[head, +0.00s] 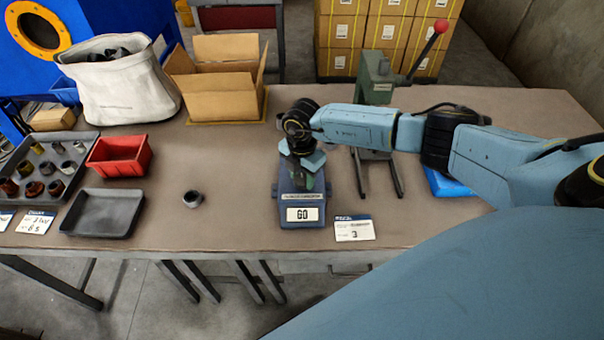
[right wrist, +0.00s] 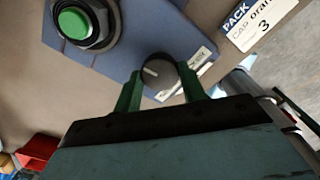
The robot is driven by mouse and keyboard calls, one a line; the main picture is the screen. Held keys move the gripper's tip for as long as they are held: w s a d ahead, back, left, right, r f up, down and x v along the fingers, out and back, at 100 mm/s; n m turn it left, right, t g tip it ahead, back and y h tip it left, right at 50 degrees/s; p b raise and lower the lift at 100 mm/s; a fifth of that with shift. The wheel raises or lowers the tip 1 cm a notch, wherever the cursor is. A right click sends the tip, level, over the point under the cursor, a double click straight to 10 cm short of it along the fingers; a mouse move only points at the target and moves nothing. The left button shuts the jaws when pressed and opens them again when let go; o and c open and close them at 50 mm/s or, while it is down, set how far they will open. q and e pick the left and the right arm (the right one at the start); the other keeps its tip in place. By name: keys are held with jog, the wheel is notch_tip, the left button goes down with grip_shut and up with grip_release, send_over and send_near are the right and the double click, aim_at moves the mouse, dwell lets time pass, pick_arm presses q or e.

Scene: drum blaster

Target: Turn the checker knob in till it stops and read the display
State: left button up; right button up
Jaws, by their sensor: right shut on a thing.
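The blue checker (head: 302,200) stands on the table in the middle of the head view. Its display (head: 302,214) reads "GO". In the right wrist view the checker's dark round knob (right wrist: 158,74) with a pale pointer line sits between the green fingers of my right gripper (right wrist: 160,88). The fingers are shut on the knob. A round part with a green top (right wrist: 74,22) sits on the checker beside the knob. In the head view my right gripper (head: 312,180) is over the checker and hides the knob. My left gripper is out of view.
A card reading "3" (head: 354,229) lies right of the checker. A loose dark ring (head: 193,199) lies to its left. A green press (head: 376,80) with a red-knobbed lever stands behind. Trays, a red bin (head: 119,155), a cardboard box (head: 222,95) and a white sack (head: 118,85) fill the left.

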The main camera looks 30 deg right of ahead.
aim_at(301, 179)
jog(key=o, duration=1)
jog(key=shift+r, duration=0.1)
notch_tip(301, 179, up, 13)
jog(key=shift+r, duration=0.15)
jog(key=shift+a, duration=0.1)
